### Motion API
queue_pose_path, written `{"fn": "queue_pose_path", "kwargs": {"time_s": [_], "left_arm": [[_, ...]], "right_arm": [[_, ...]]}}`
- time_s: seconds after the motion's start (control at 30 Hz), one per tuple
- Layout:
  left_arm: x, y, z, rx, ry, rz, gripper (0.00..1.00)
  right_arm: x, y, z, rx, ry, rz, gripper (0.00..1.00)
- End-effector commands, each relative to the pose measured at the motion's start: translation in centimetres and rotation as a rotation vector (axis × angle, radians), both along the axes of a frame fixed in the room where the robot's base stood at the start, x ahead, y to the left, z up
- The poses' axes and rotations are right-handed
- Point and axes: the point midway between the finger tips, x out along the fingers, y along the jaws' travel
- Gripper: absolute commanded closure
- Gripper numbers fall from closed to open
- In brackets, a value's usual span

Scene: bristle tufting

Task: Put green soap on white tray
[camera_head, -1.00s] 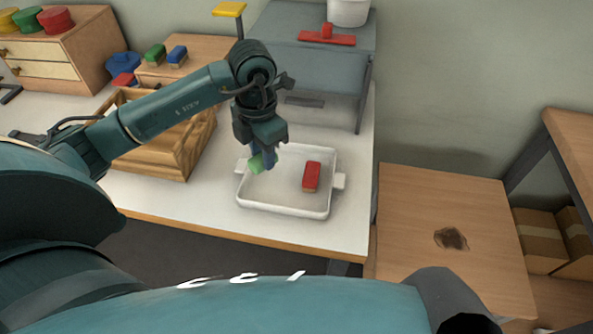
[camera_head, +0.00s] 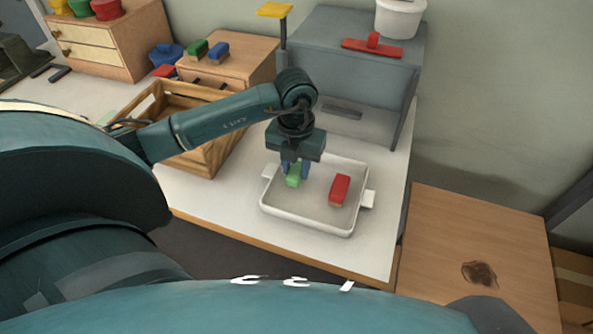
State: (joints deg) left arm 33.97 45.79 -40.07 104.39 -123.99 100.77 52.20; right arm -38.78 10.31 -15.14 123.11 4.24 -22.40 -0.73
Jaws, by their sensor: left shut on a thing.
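The green soap (camera_head: 293,180) is a small green block between the fingers of my left gripper (camera_head: 295,171). The gripper points down and is shut on it. It is over the left part of the white tray (camera_head: 306,222), inside the rim in the picture. I cannot tell whether the soap touches the tray floor. The white tray is shallow, with a handle on each side, and stands on the white table. A red block (camera_head: 340,189) lies in its right part. My right gripper is not in view.
A wooden crate (camera_head: 207,155) stands left of the tray. Behind are a grey cabinet (camera_head: 335,75) with a red squeegee-like tool (camera_head: 372,47) and a white bucket (camera_head: 400,20). Green (camera_head: 197,48) and blue (camera_head: 219,51) brushes lie on a wooden box. A wooden table (camera_head: 470,240) is at right.

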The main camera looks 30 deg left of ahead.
Motion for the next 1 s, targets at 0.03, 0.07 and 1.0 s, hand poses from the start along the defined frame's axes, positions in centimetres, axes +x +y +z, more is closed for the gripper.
{"fn": "queue_pose_path", "kwargs": {"time_s": [0.03, 0.07, 1.0], "left_arm": [[-0.1, 0.0, -0.9, 0.0, 0.005, 0.0, 0.94], [-0.1, 0.0, -1.3, 0.0, 0.005, 0.0, 0.94], [0.0, 0.0, -2.2, 0.0, 0.001, -0.001, 0.5]], "right_arm": [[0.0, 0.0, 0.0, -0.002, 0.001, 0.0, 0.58], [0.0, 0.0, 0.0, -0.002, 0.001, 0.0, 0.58], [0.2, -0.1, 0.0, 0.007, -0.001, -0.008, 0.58]]}}
